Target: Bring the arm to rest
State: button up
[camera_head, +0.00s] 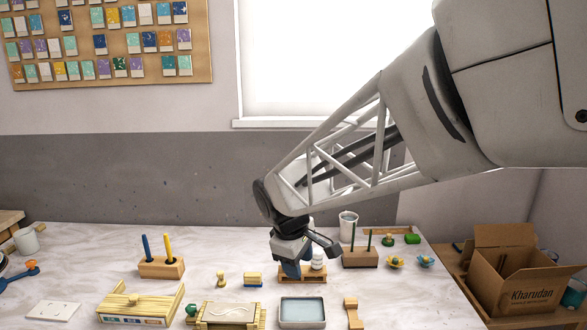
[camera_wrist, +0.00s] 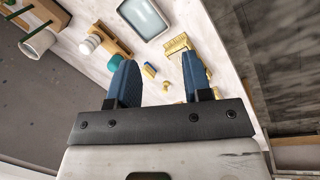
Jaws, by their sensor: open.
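In the head view the gripper hides part of the rack. A white jar (camera_head: 317,258) stands at the rack, right beside the gripper. I cannot tell the exact gap between the fingers and the rack.
A grey tray of pale liquid (camera_head: 302,325) lies in front. Tool holders stand left (camera_head: 152,270) and right (camera_head: 358,259); a pale cup (camera_head: 348,228) is behind. A slatted wooden stand (camera_head: 262,316), small blocks (camera_head: 253,279) and a cardboard box (camera_head: 490,285) sit around. Bare tabletop lies back left.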

jog(key=s+d+r+m+y, duration=0.1)
jog(key=s+d+m, duration=0.5)
jog(key=s, duration=0.5)
jog(key=s+d+m+t, duration=0.1)
jog(key=s+d+m, duration=0.5)
jog(key=s+d, duration=0.5)
jog(key=shift+s+d+r+y, duration=0.25)
jog(key=shift+s+r+y, duration=0.15)
jog(key=shift+s, duration=0.1)
